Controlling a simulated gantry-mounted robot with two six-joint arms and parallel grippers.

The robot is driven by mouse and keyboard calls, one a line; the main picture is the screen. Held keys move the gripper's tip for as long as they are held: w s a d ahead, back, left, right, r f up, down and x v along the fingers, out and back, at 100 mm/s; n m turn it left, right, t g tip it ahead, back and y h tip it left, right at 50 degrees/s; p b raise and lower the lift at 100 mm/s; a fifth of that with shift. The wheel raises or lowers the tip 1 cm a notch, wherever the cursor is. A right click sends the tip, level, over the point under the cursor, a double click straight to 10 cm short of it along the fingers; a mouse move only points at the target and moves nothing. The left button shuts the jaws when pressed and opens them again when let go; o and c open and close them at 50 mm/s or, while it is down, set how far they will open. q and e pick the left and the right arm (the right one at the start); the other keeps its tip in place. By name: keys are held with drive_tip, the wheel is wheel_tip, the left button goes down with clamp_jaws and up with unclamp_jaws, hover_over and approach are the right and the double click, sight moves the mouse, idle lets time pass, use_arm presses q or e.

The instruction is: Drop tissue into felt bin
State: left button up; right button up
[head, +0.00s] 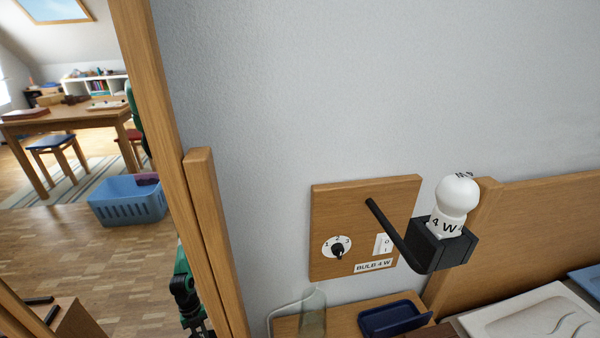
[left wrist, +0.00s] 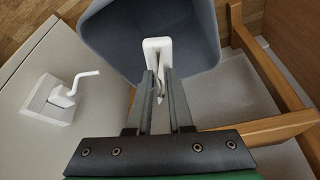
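In the left wrist view, my left gripper (left wrist: 158,76) is shut on a white folded tissue (left wrist: 157,46), which sticks out past the fingertips. The grey-blue felt bin (left wrist: 108,38) is beyond the fingers at the top of that view. The tissue overlaps the bin in the picture; its height above or inside the bin is hard to tell. The bin's far part is cut off by the frame. Neither tissue nor felt bin shows in the head view. A green and black arm part shows low at the left there, but its fingertips are not clear. My right gripper cannot be made out.
In the left wrist view, a pale surface with a white crank fixture (left wrist: 62,98) lies left of the bin, and a wooden frame (left wrist: 265,62) stands right. In the head view, a wall board (head: 327,205) carries a dial, and a black holder (head: 440,250) bears a bulb (head: 457,193).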

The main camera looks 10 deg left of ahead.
use_arm(q)
drive_tip(key=o, duration=0.4)
drive_tip(key=p+v, duration=0.8)
drive_tip(key=v, duration=0.3)
drive_tip(key=shift+s+r, duration=0.1)
drive_tip(key=shift+r, duration=0.25)
